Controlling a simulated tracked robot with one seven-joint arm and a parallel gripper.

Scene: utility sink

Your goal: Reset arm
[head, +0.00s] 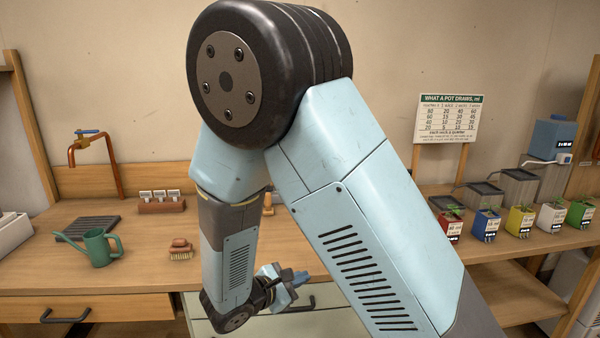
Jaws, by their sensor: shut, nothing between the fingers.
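My arm fills the middle of the head view, bent at a large dark joint near the top, with its forearm hanging down. My gripper (297,277) is small in this view, at the lower end of the forearm, in front of the bench's front edge. It is shut and empty, pointing to the right. My upper arm hides part of the bench and wall behind it.
A green watering can (100,247), a brush (180,250) and a dark slatted mat (88,228) are on the wooden bench (60,272). A copper tap (112,170) stands behind. Several coloured pots (487,224) line the right shelf, below a sign (448,118).

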